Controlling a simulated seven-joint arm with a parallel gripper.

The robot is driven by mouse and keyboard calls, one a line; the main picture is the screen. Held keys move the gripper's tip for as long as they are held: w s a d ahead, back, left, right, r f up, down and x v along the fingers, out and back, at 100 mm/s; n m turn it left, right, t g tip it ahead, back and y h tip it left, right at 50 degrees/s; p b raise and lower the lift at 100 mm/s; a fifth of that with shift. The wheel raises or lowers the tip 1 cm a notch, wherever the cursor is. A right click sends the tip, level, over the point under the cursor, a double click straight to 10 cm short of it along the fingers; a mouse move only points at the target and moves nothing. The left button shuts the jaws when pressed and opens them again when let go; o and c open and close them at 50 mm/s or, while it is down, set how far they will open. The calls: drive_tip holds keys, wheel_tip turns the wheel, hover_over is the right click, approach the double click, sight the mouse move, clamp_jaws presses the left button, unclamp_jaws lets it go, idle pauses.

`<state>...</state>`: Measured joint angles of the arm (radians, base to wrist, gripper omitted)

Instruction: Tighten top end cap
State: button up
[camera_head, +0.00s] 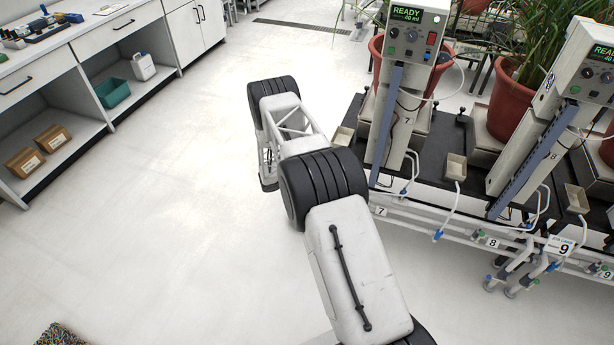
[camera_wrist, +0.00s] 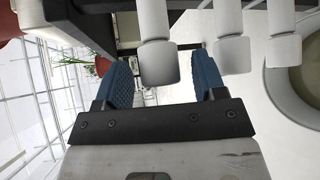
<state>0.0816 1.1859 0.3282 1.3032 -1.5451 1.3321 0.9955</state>
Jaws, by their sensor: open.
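Three white pipes with wider white end caps come down from the upper edge of the wrist view. The leftmost cap (camera_wrist: 158,63), on the side toward the potted plant, appears to be the top one. The middle cap (camera_wrist: 232,55) and the right cap (camera_wrist: 284,50) are to its right. My gripper (camera_wrist: 165,80) is open, with a blue ribbed pad on each side of the leftmost cap. The cap's end appears between the pads, with a gap on both sides; exact depth is unclear. In the head view my arm hides the gripper and caps.
White pipes (camera_head: 462,234) run along the front of the black bench, below the weighing units (camera_head: 404,85). Red plant pots (camera_head: 508,100) stand behind. A round grey-rimmed thing (camera_wrist: 273,98) is at the wrist view's right edge.

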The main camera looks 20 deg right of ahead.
drive_tip(key=shift+d+f, duration=0.2)
drive_tip(key=shift+d, duration=0.5)
drive_tip(key=c, duration=0.9)
drive_tip(key=shift+m+t+h, duration=0.3)
drive_tip(key=shift+m+h, duration=0.2)
drive_tip(key=shift+h, duration=0.1)
drive_tip(key=o, duration=0.9)
